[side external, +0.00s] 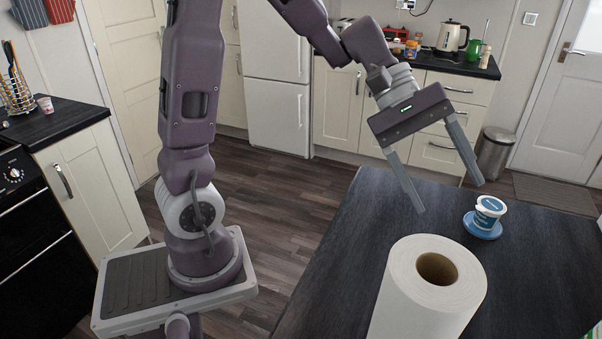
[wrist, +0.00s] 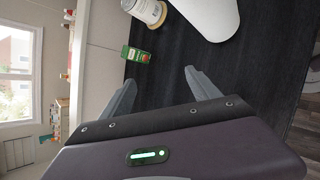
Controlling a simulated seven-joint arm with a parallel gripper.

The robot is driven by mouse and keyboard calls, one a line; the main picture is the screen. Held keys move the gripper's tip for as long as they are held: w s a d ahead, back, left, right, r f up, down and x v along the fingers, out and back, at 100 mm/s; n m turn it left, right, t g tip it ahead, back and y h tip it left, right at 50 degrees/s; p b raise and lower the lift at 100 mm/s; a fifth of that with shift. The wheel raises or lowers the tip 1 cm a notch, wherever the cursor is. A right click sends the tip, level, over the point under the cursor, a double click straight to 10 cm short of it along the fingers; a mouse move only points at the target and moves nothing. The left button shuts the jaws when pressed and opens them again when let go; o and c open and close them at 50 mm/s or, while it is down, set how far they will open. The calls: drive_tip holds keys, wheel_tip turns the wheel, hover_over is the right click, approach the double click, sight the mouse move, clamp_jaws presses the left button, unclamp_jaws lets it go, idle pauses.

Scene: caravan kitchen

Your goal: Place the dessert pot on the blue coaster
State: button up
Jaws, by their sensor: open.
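The dessert pot (side external: 490,208) is a small white tub with a blue-green label. In the side external view it appears to stand upright on the blue coaster (side external: 478,232), on the dark worktop. My gripper (side external: 449,197) is open and empty, its two fingers apart. It is left of the pot in that view and clear of it. The wrist view also shows my gripper (wrist: 159,77) with nothing between the fingers. I cannot make out the pot or the coaster in the wrist view.
A large paper roll (side external: 408,300) stands on the dark worktop (side external: 545,250) in front of the pot. In the wrist view, a green carton (wrist: 136,54) and a labelled jar (wrist: 147,11) lie beyond my fingers, near the white roll (wrist: 208,15). Worktop right of the pot is clear.

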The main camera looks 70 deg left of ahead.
drive_tip(key=s+a+m+t+y, duration=0.1)
drive_tip(key=s+a+m+y, duration=0.3)
drive_tip(key=s, duration=0.5)
drive_tip(key=s+a+m+t+y, duration=0.2)
drive_tip(key=s+a+m+y, duration=0.2)
drive_tip(key=s+m, duration=0.4)
drive_tip(key=s, duration=0.2)
drive_tip(key=shift+s+r+y, duration=0.2)
drive_tip(key=shift+s+y, duration=0.1)
drive_tip(key=shift+y, duration=0.1)
